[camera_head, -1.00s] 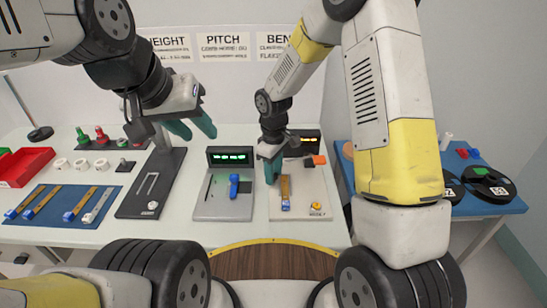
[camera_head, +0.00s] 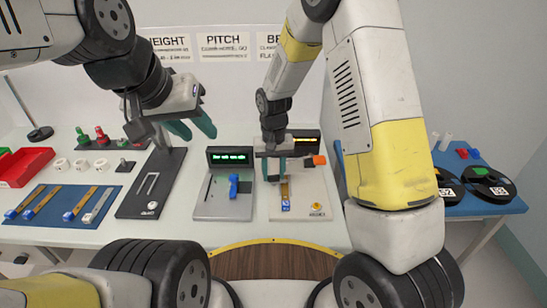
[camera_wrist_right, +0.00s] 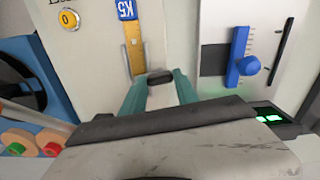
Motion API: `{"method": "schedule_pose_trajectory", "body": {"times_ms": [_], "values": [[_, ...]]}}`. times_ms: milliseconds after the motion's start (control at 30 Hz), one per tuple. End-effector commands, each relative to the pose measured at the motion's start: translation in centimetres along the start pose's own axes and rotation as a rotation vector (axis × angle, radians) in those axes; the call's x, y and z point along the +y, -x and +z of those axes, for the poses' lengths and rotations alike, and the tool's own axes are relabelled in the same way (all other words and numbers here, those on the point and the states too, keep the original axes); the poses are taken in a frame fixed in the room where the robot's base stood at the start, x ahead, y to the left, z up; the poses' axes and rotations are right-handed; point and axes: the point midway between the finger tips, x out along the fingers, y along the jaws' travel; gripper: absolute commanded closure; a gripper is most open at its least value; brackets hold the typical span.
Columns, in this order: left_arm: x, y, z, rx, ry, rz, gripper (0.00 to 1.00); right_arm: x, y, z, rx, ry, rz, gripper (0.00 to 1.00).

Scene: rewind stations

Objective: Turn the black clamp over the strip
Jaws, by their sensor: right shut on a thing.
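The strip (camera_head: 285,191) is amber with a blue end. It lies lengthwise on the right-hand pale station plate (camera_head: 310,208); in the right wrist view the strip (camera_wrist_right: 134,50) runs from its blue K5 end towards my fingers. The black clamp (camera_wrist_right: 160,77) shows as a dark rounded piece between the teal fingertips of my right gripper (camera_wrist_right: 160,88), at the strip's far end. My right gripper (camera_head: 274,172) is shut on it; its exact turn angle is hard to tell. My left gripper (camera_head: 192,129) is open and empty, raised above the left stations.
A station with a blue slider (camera_head: 234,186) and a green display (camera_head: 230,156) stands just left. An amber display (camera_head: 306,139) and an orange block (camera_head: 320,160) are close to my right gripper. Several strips lie on a blue mat (camera_head: 50,216). Reels (camera_head: 488,185) stand at right.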

Motion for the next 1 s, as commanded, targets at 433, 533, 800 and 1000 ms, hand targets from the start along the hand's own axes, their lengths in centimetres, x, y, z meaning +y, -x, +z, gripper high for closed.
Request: {"method": "schedule_pose_trajectory", "body": {"times_ms": [433, 533, 800, 1000], "values": [[0.00, 0.00, 0.00, 0.000, 0.000, 0.000, 0.64, 0.01, 0.06, -0.07, 0.002, -0.148, 0.000, 1.00], [0.00, 0.00, 0.00, 0.000, 0.000, 0.000, 0.64, 0.01, 0.06, -0.07, 0.002, -0.155, 0.000, 1.00], [0.00, 0.00, 0.00, 0.000, 0.000, 0.000, 0.64, 0.01, 0.06, -0.07, 0.002, -0.157, -0.001, 1.00], [0.00, 0.00, 0.00, 0.000, 0.000, 0.000, 0.64, 0.00, 0.04, -0.05, 0.001, -0.156, 0.000, 0.42]]}}
